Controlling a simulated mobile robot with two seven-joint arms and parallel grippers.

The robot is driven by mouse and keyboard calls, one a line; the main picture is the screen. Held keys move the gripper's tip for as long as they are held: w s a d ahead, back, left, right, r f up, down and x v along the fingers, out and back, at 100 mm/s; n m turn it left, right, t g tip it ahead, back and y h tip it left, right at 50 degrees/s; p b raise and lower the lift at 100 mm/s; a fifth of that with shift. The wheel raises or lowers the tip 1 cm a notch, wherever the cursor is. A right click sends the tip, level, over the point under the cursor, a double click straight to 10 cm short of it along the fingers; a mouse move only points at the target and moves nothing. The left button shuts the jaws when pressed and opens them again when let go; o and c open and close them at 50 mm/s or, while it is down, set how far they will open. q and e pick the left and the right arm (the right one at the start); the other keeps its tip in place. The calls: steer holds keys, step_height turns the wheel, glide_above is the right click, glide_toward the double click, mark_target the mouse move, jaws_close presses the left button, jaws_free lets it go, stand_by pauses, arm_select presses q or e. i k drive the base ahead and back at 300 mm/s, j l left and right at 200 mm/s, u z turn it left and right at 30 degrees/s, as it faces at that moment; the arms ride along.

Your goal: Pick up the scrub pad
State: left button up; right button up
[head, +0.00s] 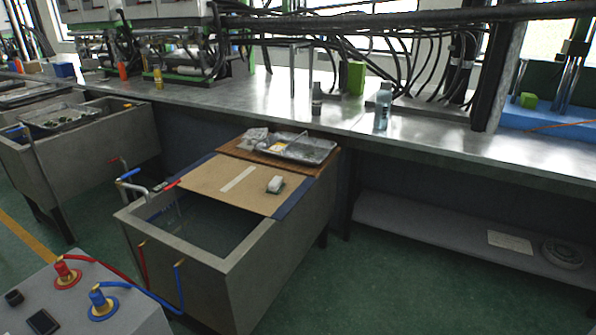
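A small block, white on top with a dark green lower edge, looks like the scrub pad (275,184). It lies on the tan board (215,183) that covers the back part of the grey sink tank (285,262), near the board's right side. Nothing touches it from above. Neither of my grippers shows in the head view.
A metal tray (318,152) and a crumpled pale item lie behind the board. The tank's front part is open. A clear bottle (382,108) stands on the long metal bench (440,125). A grey box (110,310) with red and blue hoses stands front left.

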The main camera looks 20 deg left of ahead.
mark_target(277, 185)
steer(key=i+l+u, duration=0.15)
steer(key=i, duration=0.55)
steer(key=i+l+u, duration=0.2)
steer(key=i, duration=0.45)
steer(key=i+l+u, duration=0.15)
steer(key=i+u, duration=0.25)
steer(key=i+l+u, duration=0.2)
steer(key=i+u, duration=0.25)
steer(key=i+l+u, duration=0.2)
steer(key=l+u, duration=0.2)
steer(key=i+l+u, duration=0.25)
steer(key=l+u, duration=0.15)
